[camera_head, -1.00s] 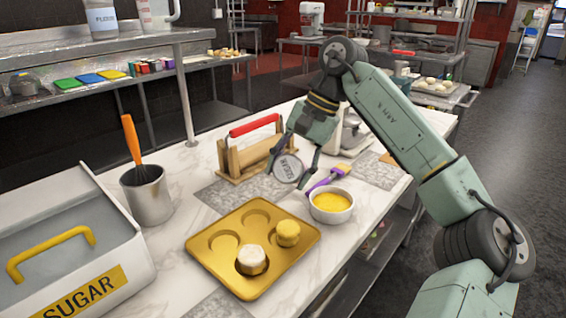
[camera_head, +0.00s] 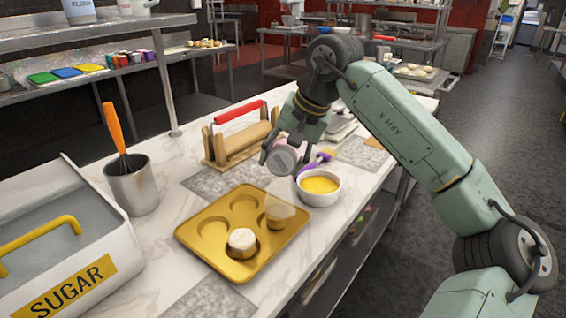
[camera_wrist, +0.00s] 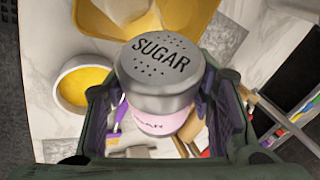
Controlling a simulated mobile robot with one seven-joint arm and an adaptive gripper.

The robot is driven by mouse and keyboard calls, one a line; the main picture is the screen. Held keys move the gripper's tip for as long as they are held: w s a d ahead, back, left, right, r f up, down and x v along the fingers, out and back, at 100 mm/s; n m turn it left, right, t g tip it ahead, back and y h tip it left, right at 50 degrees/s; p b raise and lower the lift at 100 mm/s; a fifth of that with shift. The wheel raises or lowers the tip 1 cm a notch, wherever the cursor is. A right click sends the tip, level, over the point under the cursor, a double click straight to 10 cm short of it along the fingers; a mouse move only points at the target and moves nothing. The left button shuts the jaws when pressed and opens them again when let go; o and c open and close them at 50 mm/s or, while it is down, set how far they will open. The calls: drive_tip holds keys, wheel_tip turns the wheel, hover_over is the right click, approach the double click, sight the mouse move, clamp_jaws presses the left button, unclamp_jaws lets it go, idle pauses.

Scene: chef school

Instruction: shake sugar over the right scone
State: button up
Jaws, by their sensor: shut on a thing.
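My gripper (camera_head: 286,150) is shut on a sugar shaker (camera_head: 283,161), held tilted above the counter just behind the muffin tray. In the wrist view the shaker (camera_wrist: 160,68) shows its grey perforated lid marked SUGAR and its pink body between my fingers. The gold tray (camera_head: 194,235) holds two scones. The other scone (camera_head: 242,239) is in the front cup and has a white top. The tray's remaining cups look empty.
A white bowl of yellow liquid (camera_head: 318,187) stands right of the tray, with a purple brush (camera_head: 317,161) behind it. A rolling pin on a wooden stand (camera_head: 240,133) is behind. A metal pot with a whisk (camera_head: 133,187) and a sugar bin (camera_head: 70,240) stand left.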

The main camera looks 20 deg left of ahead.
drive_tip(key=shift+f+n+t+y+b, duration=0.35)
drive_tip(key=shift+t+b, duration=0.9)
drive_tip(key=shift+b, duration=1.65)
drive_tip(key=shift+f+n+t+y+b, duration=0.15)
drive_tip(key=shift+f+t+b, duration=0.25)
drive_tip(key=shift+t+b, duration=1.7)
